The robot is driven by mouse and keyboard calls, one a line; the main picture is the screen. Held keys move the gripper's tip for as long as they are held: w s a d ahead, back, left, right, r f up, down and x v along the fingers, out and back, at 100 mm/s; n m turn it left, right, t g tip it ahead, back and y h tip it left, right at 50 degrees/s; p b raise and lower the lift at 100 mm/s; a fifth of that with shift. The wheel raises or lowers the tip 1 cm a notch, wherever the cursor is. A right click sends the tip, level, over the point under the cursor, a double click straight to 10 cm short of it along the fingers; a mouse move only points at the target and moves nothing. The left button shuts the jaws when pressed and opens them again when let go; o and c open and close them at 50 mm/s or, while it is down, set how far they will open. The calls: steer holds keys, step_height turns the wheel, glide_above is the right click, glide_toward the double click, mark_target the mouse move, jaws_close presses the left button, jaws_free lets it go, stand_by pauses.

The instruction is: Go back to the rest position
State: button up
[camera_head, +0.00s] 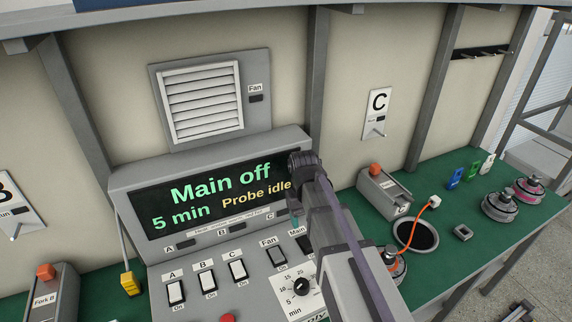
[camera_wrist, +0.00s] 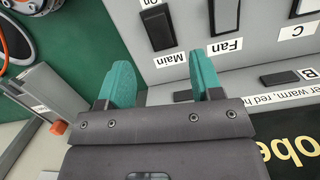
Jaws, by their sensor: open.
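My gripper is above the sloped control panel, just in front of the display, near the Main and Fan switches. In the wrist view its two teal fingers (camera_wrist: 161,68) are apart with nothing between them. In the head view my arm hides most of the gripper. The Main switch (camera_wrist: 157,28) and the Fan switch (camera_wrist: 225,15) lie beyond the fingertips; I cannot tell whether a finger touches the panel. The display (camera_head: 215,195) reads "Main off", "5 min" and "Probe idle".
Switches A (camera_head: 175,291), B and C line the panel, with a dial (camera_head: 301,285) at right. On the green bench (camera_head: 455,215) stand a grey block with an orange knob (camera_head: 375,170), a round dark opening (camera_head: 416,235), an orange cable and hub motors (camera_head: 500,206). The wall has a fan grille (camera_head: 202,101).

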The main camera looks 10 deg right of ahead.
steer(key=s+d+m+t, duration=0.1)
steer(key=s, duration=1)
steer(key=shift+m+t+y, duration=0.3)
steer(key=shift+t, duration=0.1)
